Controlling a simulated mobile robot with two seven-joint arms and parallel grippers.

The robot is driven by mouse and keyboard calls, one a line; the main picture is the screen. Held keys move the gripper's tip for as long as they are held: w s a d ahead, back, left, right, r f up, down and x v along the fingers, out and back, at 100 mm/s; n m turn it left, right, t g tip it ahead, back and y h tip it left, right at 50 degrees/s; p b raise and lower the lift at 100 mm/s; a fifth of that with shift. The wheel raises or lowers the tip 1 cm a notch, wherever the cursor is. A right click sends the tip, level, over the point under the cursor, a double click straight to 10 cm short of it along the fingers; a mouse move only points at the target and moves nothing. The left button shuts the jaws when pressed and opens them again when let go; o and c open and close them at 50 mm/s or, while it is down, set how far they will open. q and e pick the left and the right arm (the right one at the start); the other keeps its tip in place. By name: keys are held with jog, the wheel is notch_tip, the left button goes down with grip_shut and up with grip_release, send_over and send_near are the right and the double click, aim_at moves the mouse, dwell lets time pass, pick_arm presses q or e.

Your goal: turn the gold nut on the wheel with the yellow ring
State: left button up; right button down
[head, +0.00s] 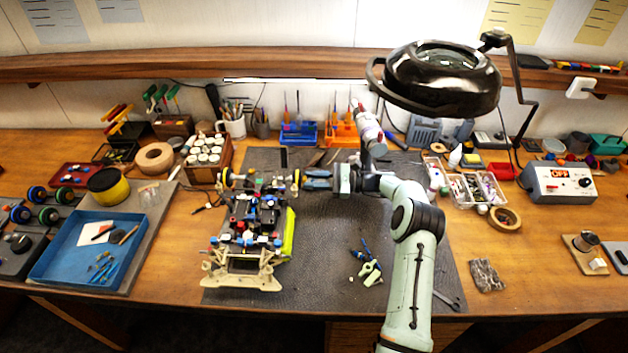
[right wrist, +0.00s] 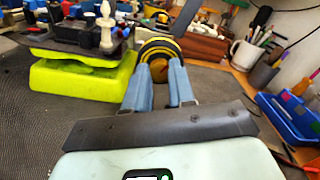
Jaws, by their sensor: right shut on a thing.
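The RC car chassis (head: 250,235) stands on the dark mat, raised on a yellow-green block (right wrist: 85,85). The wheel with the yellow ring (right wrist: 158,46) is on the car's near side to my right gripper and also shows edge-on in the head view (head: 296,181). The gold nut (right wrist: 158,69) is at the wheel's centre, between the blue fingertips. My right gripper (head: 306,180) comes in from the right and is shut on the nut; it also shows in the right wrist view (right wrist: 159,74). My left gripper is not in view.
A blue tray (head: 50,270) with small tools lies at the left. A magnifier lamp (head: 440,75) hangs over the back right. A white mug (right wrist: 245,55) stands behind.

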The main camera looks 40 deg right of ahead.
jog(key=m, duration=1.1)
dwell(0.6)
jog(key=c, duration=0.9)
grip_release()
